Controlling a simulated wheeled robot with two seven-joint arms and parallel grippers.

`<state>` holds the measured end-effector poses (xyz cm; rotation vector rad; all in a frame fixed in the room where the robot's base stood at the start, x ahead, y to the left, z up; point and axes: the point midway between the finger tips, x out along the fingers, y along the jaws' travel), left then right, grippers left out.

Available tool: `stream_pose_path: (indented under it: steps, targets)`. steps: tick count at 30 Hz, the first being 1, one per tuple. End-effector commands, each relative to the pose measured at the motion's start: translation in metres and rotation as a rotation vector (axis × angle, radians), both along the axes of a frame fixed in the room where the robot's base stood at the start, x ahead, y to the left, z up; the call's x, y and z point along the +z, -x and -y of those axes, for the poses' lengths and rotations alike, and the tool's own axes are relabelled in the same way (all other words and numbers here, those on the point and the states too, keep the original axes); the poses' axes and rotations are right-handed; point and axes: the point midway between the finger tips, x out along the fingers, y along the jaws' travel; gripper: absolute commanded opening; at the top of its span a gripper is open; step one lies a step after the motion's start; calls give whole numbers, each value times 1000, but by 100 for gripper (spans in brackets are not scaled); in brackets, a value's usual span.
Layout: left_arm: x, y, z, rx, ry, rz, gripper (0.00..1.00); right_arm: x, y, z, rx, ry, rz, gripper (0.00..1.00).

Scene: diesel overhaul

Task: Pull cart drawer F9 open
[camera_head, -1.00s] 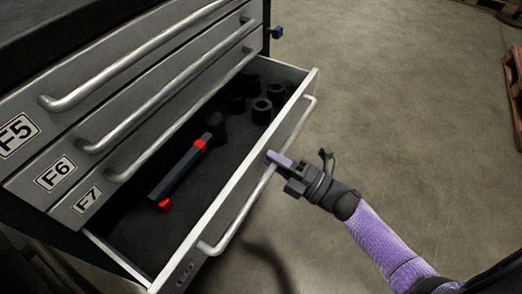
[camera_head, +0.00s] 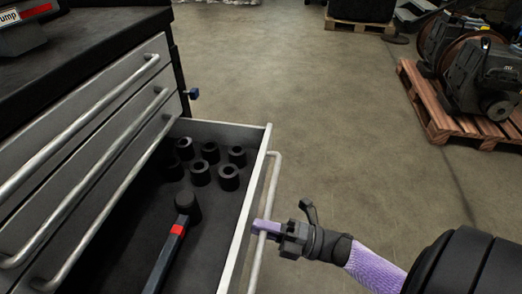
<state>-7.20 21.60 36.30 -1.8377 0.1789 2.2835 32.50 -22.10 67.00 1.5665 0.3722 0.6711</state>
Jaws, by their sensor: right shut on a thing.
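One cart drawer stands well open; its front panel (camera_head: 245,215) faces right and its label is out of view, so I cannot read its number here. Its long bar handle (camera_head: 273,185) runs along the outside of the front. My right gripper (camera_head: 262,227) is shut on this handle near the lower part of the picture, with the arm coming from the lower right. Inside the drawer lie a black mallet with a red band (camera_head: 186,207) and several black sockets (camera_head: 210,152). My left gripper is not in view.
Shut drawers with bar handles (camera_head: 110,155) sit above the open one, under the dark cart top (camera_head: 90,45). A wooden pallet (camera_head: 435,115) with machines stands at the right. Bare concrete floor (camera_head: 330,90) lies between cart and pallet.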

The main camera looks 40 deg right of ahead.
Motion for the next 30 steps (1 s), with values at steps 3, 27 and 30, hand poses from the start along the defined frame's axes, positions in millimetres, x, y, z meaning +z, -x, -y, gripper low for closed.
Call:
stream_pose_path:
  steps: [3, 27, 30]
  targets:
    - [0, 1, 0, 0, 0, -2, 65, -1, 0, 0, -1, 1, -3, 24]
    - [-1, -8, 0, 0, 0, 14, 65, -17, 62, 49, -2, 1, -5, 56]
    - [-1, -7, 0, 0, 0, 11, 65, -20, 73, 57, -2, 1, -5, 56]
